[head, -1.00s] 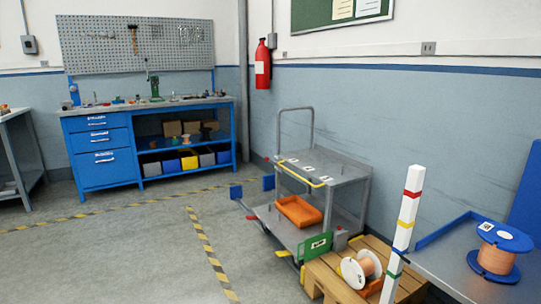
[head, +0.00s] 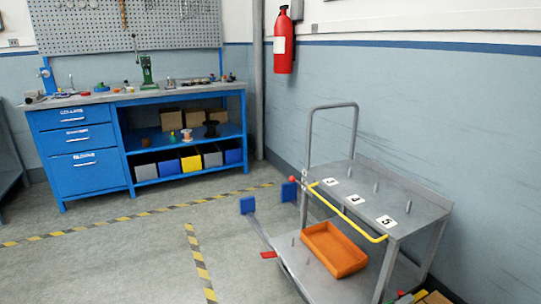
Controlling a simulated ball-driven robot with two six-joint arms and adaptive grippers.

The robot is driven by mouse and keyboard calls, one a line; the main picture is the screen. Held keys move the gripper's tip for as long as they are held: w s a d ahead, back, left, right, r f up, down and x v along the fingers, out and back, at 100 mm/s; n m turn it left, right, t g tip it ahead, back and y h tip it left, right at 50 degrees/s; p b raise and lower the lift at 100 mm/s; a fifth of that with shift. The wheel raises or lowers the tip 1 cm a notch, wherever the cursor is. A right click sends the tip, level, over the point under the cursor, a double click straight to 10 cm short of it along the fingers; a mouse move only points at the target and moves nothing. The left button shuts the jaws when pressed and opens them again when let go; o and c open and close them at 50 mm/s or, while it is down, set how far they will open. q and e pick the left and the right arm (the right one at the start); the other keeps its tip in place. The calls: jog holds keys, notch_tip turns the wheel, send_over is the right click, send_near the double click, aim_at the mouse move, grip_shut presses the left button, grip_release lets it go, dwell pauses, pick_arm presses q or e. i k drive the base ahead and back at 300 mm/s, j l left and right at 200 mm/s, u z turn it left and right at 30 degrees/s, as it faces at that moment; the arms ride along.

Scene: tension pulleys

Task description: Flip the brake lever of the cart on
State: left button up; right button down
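The grey metal cart (head: 405,210) stands at the right of the head view, near the wall. It has a tall loop handle, an upper shelf and a lower deck (head: 322,291). A red ball knob (head: 292,179) shows at the left end of the upper shelf, beside a yellow rail (head: 362,231). A small flat red tab (head: 268,254) sticks out from the left edge of the lower deck. I cannot tell which of these red parts is the brake lever, or its setting. Neither of my grippers is in view.
An orange bin (head: 335,250) sits on the lower deck. Two blue blocks (head: 247,204) stand by the cart's left end. A blue workbench (head: 85,160) is at the back left. The floor (head: 120,265) with striped tape is clear left of the cart.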

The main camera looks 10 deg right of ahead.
aim_at(292, 179)
jog(key=i+l+u, duration=0.1)
jog(key=i, duration=0.3)
jog(key=i+l+u, duration=0.1)
jog(key=i, duration=0.3)
jog(key=i+l, duration=0.25)
jog(key=i, duration=0.15)
jog(key=i+l+u, duration=0.15)
jog(key=i, duration=0.3)
